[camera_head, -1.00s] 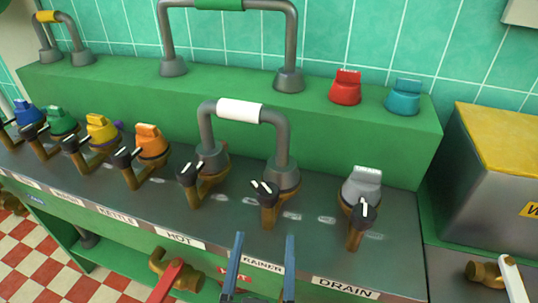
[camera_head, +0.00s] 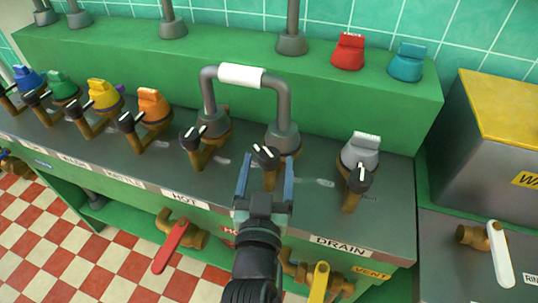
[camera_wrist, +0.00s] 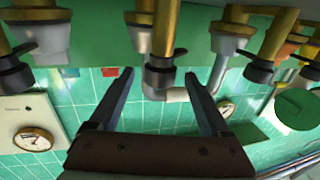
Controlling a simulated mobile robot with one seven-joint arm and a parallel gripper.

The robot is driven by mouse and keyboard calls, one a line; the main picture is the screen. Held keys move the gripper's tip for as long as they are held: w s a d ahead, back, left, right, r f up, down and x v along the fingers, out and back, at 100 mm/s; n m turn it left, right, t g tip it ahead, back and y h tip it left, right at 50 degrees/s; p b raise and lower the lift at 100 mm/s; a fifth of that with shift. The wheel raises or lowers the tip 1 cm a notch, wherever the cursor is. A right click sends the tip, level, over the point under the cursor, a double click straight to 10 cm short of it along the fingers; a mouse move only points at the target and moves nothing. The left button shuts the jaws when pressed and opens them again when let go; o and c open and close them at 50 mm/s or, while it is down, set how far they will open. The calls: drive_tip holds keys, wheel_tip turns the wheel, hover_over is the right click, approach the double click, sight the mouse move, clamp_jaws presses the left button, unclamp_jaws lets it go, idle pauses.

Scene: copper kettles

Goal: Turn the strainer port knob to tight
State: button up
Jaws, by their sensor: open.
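The strainer port knob (camera_head: 266,156) is black with a white mark. It sits on a brass elbow at the right foot of the grey hose with a white band (camera_head: 241,75). My gripper (camera_head: 267,166) is open, its two blue fingers pointing at this knob, one on each side in the picture. In the wrist view a black knob (camera_wrist: 160,68) on a brass stem shows between the open fingertips. I cannot tell whether the fingers touch it. My gripper and wrist hide the strainer label below.
The hot port knob (camera_head: 192,138) stands to the left and the drain port knob (camera_head: 360,173) to the right, both close by. A red-handled valve (camera_head: 171,245) and a yellow-handled valve (camera_head: 319,281) are below the counter edge. A steel box with a yellow lid (camera_head: 503,105) is at right.

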drive_tip(key=shift+w+d, duration=0.15)
drive_tip(key=shift+w, duration=1.15)
clamp_jaws()
